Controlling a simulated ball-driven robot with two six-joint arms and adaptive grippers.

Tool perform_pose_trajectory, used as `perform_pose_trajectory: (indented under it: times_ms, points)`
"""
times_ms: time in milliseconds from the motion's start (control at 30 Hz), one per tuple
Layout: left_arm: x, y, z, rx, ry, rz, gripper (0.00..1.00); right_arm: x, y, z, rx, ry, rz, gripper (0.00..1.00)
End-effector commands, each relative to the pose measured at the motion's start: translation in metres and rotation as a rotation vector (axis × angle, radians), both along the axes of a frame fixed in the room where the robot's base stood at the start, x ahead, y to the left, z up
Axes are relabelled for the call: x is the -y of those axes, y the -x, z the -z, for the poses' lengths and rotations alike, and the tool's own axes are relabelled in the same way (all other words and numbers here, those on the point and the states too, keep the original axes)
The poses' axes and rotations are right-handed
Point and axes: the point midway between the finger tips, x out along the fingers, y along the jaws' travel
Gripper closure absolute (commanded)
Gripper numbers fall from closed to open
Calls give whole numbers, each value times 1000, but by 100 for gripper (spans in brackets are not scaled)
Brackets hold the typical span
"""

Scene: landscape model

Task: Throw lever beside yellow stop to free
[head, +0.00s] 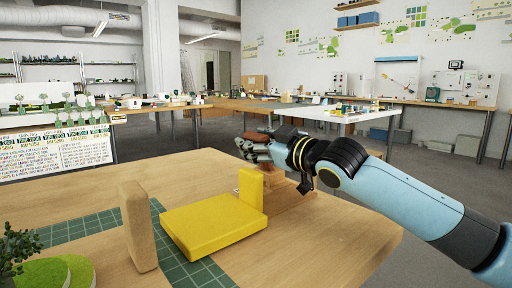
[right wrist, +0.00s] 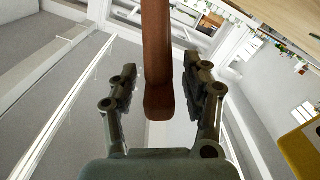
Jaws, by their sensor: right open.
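The yellow stop (head: 251,190) is a small upright yellow block at the back right corner of a flat yellow slab (head: 212,228) on the wooden table. My right gripper (head: 256,148) is above and just behind the stop. In the right wrist view, a reddish-brown bar (right wrist: 157,50), which looks like the lever, runs between the open fingers with a gap on each side. In the head view only a brown bit of it (head: 256,136) shows by the fingers. A wooden base (head: 290,197) lies below the gripper, partly hidden. My left gripper is out of view.
An upright wooden block (head: 138,226) stands left of the slab. A green gridded mat (head: 85,226) lies under them, and a model tree (head: 12,248) is at the near left. The table's right side is clear. Other tables stand farther back.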

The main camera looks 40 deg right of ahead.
Motion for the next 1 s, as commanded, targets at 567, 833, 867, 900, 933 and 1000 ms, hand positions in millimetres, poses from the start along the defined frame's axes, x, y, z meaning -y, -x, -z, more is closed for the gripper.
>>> perform_pose_trajectory:
  times_ms: [567,833,867,900,933,1000]
  points:
    - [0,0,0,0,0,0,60,0,0,-1,1,1,0,95]
    - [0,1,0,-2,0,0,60,0,0,-1,1,1,0,100]
    - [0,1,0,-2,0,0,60,0,0,-1,1,1,0,100]
    - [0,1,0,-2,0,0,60,0,-1,-1,1,0,0,100]
    - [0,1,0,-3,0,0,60,0,-1,-1,1,-1,0,100]
    - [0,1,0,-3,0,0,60,0,-2,-1,0,-6,0,100]
